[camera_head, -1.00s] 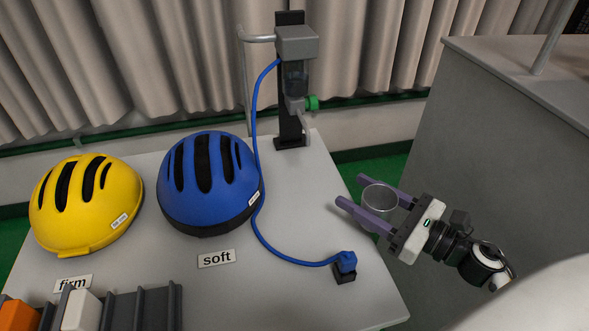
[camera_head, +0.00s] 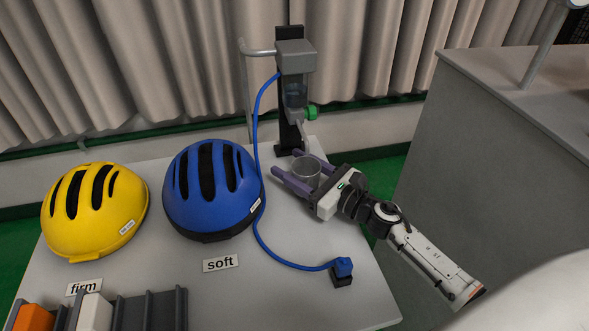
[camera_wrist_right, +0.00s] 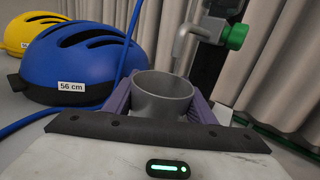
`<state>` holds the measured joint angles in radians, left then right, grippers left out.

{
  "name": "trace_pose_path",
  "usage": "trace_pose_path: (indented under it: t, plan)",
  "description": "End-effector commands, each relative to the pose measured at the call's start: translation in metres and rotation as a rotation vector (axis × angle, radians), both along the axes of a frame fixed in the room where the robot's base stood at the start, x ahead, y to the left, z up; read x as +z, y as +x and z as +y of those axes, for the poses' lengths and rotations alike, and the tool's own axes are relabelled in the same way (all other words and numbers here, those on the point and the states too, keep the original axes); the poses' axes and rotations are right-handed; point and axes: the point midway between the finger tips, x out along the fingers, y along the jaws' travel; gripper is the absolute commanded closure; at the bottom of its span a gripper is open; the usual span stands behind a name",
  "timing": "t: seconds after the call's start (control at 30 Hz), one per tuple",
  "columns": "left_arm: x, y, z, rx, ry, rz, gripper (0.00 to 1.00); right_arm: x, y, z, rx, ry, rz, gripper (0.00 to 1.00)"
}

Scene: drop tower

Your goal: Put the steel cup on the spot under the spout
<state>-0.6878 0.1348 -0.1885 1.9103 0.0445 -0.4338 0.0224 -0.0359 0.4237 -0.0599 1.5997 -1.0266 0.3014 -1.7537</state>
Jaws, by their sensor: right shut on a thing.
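The steel cup (camera_head: 306,172) is a grey, open-topped cup, upright between the purple fingers of my right gripper (camera_head: 297,170), which is shut on it. In the right wrist view the cup (camera_wrist_right: 162,95) fills the middle, with a purple finger on each side. The spout (camera_head: 304,136) hangs from the tower and, in the head view, its tip is just above and behind the cup. In the right wrist view the spout (camera_wrist_right: 184,42) is beyond the cup's rim. The spot under it is hidden, and I cannot tell whether the cup touches the table. My left gripper is out of view.
A blue helmet (camera_head: 212,190) stands left of the cup, and a yellow helmet (camera_head: 95,212) farther left. A blue hose (camera_head: 257,130) runs from the tower (camera_head: 290,90) to a small dark block (camera_head: 342,278).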

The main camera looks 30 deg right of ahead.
Motion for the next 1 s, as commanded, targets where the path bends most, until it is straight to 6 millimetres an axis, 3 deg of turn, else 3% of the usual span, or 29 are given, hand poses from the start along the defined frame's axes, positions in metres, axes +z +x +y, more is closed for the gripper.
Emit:
trace_pose_path:
  t: [0.03, 0.43, 0.47, 0.57, 1.0]
  plan:
    - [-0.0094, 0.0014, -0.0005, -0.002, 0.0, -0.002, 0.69, -0.0147, -0.002, -0.0005, -0.001, 0.002, 0.006, 0.73]
    - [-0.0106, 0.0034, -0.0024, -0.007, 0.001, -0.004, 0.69, -0.0174, -0.0024, -0.0008, -0.001, 0.0, 0.004, 0.73]
    - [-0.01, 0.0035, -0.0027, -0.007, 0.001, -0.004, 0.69, -0.0175, -0.0025, -0.0008, -0.001, -0.001, 0.005, 0.48]
    - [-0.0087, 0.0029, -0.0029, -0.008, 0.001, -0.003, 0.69, -0.0161, -0.0025, -0.0008, -0.001, 0.0, 0.005, 0.31]
    - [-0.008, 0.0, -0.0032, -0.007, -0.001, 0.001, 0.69, -0.0154, -0.0092, -0.0037, -0.001, -0.001, 0.007, 0.31]
